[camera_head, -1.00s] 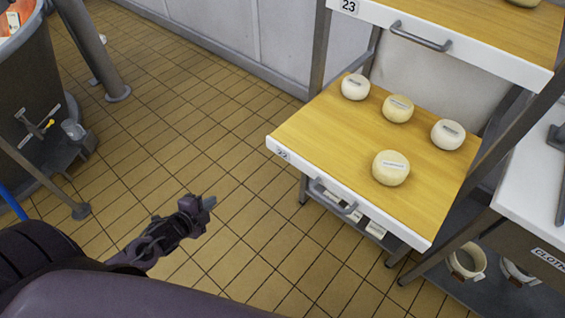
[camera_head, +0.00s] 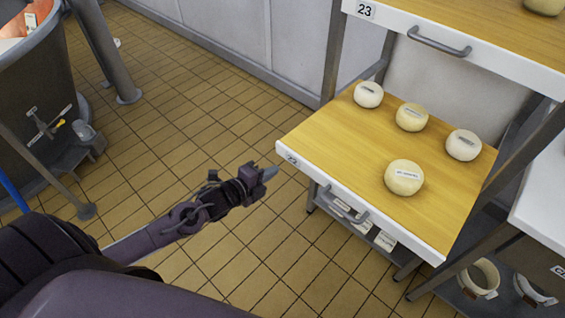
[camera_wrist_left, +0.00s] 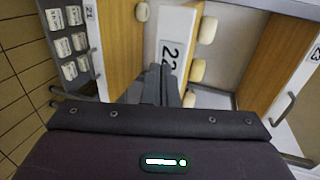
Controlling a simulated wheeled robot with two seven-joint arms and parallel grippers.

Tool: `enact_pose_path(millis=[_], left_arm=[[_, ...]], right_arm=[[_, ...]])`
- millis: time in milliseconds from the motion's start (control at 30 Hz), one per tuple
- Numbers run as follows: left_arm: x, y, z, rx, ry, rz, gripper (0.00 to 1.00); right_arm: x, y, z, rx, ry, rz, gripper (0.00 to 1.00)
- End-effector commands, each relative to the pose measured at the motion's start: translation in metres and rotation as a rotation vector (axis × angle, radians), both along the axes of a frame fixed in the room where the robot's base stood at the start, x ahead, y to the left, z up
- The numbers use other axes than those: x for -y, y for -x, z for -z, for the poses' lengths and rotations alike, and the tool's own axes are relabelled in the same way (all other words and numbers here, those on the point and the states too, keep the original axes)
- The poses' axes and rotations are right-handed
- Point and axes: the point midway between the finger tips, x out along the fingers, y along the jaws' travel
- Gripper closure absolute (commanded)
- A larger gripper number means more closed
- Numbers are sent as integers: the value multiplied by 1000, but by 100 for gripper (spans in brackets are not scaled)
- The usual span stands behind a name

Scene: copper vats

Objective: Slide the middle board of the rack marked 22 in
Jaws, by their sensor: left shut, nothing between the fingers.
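The middle board marked 22 (camera_head: 400,165) is a wooden shelf with a white front, pulled out from the rack. Several round pale cheeses (camera_head: 404,177) lie on it. A grey bar handle (camera_head: 343,205) is on its front. My left gripper (camera_head: 268,173) is shut and empty, just left of the board's front left corner, apart from it in the head view. In the left wrist view, the fingers (camera_wrist_left: 162,84) point at the white front with the 22 label (camera_wrist_left: 171,52); whether they touch cannot be told. My right gripper is not in view.
The board marked 23 (camera_head: 470,35) is above, and the one marked 21 (camera_wrist_left: 93,35) shows in the wrist view. Rack posts (camera_head: 333,55) flank the boards. A vat (camera_head: 35,90) stands at the left. The tiled floor (camera_head: 190,120) between is clear.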

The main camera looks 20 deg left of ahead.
Motion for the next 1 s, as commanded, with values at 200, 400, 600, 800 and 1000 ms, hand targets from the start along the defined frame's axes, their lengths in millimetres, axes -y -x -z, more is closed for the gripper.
enact_pose_path(millis=[200,400,600,800,1000], left_arm=[[11,-33,1,3,2,0,100],[15,-46,2,1,1,1,100],[16,-47,3,-1,0,1,100],[16,-47,3,0,0,1,100],[19,-58,4,2,0,0,100]], right_arm=[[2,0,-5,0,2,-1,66],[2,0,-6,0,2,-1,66],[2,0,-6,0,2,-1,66],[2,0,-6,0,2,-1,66],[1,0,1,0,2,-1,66]])
